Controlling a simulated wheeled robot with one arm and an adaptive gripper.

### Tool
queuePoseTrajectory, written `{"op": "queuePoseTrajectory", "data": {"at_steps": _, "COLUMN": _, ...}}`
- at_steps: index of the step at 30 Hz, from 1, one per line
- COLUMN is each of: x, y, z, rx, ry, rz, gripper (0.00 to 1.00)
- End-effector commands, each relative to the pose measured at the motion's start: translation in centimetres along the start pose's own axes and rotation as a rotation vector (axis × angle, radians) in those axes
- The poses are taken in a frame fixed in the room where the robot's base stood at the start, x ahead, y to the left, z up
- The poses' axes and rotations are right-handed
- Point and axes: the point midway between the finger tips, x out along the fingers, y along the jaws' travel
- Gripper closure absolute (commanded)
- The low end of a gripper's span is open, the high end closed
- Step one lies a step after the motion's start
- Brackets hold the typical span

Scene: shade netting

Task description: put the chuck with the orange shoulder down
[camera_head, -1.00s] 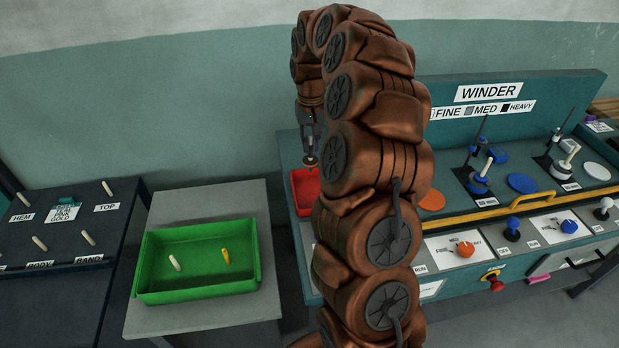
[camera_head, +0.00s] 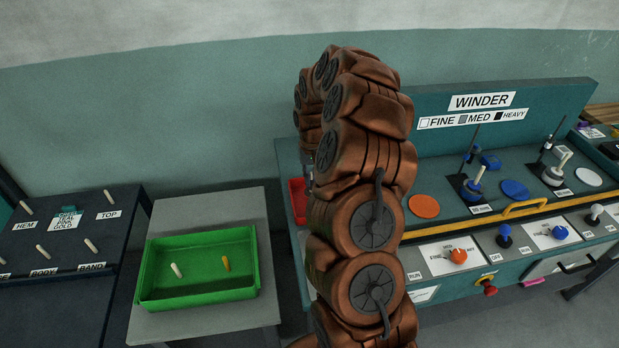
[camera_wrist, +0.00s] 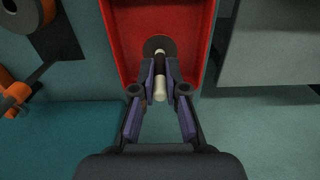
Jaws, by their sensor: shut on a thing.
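My gripper (camera_wrist: 159,82) is shut on a cream-ended piece with a dark round disc (camera_wrist: 154,44) at its far end. It holds this piece over the open red tray (camera_wrist: 205,25); I cannot tell whether the disc touches the tray floor. No orange shoulder shows on the held piece, and the fingers cover part of it. In the head view my arm hides the gripper and most of the red tray (camera_head: 296,200).
A green tray (camera_head: 200,295) with two small pegs stands on a grey table (camera_head: 225,323) at left. A dark pegged board (camera_head: 60,267) is farther left.

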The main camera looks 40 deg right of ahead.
Motion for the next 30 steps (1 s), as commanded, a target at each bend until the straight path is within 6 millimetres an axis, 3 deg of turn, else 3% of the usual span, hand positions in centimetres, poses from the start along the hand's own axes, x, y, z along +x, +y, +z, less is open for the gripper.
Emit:
{"op": "queuePoseTrajectory", "data": {"at_steps": 5, "x": 0.4, "y": 0.0, "z": 0.0, "rx": -0.001, "ry": 0.0, "rz": 0.0, "gripper": 1.0}}
{"op": "queuePoseTrajectory", "data": {"at_steps": 6, "x": 0.4, "y": -0.1, "z": 0.0, "rx": -0.001, "ry": -0.001, "rz": 0.0, "gripper": 0.86}}
{"op": "queuePoseTrajectory", "data": {"at_steps": 13, "x": 0.3, "y": -0.1, "z": 0.0, "rx": -0.001, "ry": -0.001, "rz": 0.0, "gripper": 0.63}}
{"op": "queuePoseTrajectory", "data": {"at_steps": 26, "x": -0.4, "y": -0.1, "z": -0.1, "rx": -0.001, "ry": 0.002, "rz": 0.0, "gripper": 0.63}}
{"op": "queuePoseTrajectory", "data": {"at_steps": 30, "x": -2.3, "y": 0.0, "z": -0.1, "rx": -0.002, "ry": 0.004, "rz": 0.001, "gripper": 0.63}}
